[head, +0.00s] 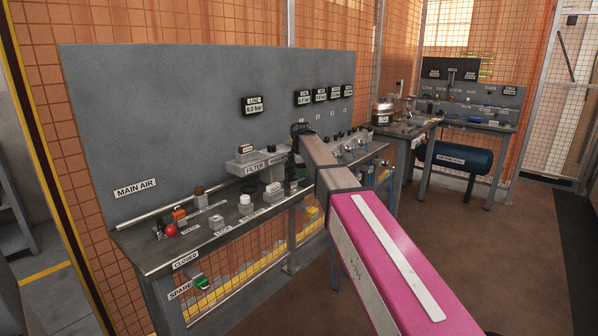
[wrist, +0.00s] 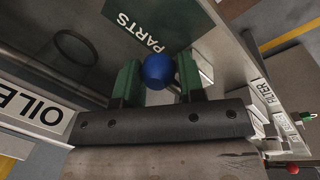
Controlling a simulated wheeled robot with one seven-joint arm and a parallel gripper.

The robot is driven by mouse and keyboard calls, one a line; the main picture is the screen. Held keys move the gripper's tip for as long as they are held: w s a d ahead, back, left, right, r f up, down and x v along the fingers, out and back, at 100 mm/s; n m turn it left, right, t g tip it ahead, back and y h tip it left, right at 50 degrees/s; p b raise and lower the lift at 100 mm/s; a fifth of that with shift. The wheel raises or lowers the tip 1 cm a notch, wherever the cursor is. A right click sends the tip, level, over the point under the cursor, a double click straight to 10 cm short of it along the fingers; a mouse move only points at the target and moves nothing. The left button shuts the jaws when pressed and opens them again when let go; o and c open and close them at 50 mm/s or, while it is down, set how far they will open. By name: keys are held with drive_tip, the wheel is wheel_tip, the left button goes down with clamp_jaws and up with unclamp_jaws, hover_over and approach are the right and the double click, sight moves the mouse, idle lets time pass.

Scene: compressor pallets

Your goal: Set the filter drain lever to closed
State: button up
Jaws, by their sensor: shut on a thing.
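My gripper (wrist: 157,76) has green fingers closed on both sides of a round blue knob (wrist: 157,68). The knob is by a grey surface with a PARTS label. I cannot tell from the frames whether this knob belongs to the filter drain lever, or which setting it has. A FILTER label (wrist: 264,92) also shows at the right in the wrist view. In the head view my arm hides the fingers and the blue knob.
The grey bench (head: 150,249) carries several small fittings, including a red knob (head: 170,231) at the left. A grey back panel (head: 190,110) rises behind it. An OILER label (wrist: 32,108) is at the left in the wrist view. Open brown floor lies right of my arm.

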drive_tip(key=m, duration=0.1)
drive_tip(key=s+m, duration=0.1)
drive_tip(key=m, duration=0.3)
drive_tip(key=shift+s+d+h, duration=0.3)
drive_tip(key=shift+h, duration=0.1)
drive_tip(key=m, duration=0.1)
drive_tip(key=s+m, duration=0.1)
drive_tip(key=m, duration=0.1)
drive_tip(key=shift+s+d+m+h, duration=0.1)
drive_tip(key=shift+s+m+h, duration=0.1)
drive_tip(key=shift+m+h, duration=0.1)
drive_tip(key=m, duration=0.1)
drive_tip(key=s+m, duration=0.1)
drive_tip(key=m, duration=0.2)
drive_tip(key=shift+s+a+g+h, duration=0.2)
drive_tip(key=shift+s+g+h, duration=0.1)
drive_tip(key=shift+g+h, duration=0.1)
drive_tip(key=shift+s+a+m+g, duration=0.15)
drive_tip(key=shift+s+m, duration=0.15)
drive_tip(key=shift+m, duration=0.7)
drive_tip(key=shift+s+a+m+g, duration=0.15)
drive_tip(key=shift+s+m, duration=0.15)
drive_tip(key=shift+m, duration=0.7)
drive_tip(key=o, duration=0.9)
drive_tip(key=shift+s, duration=0.1)
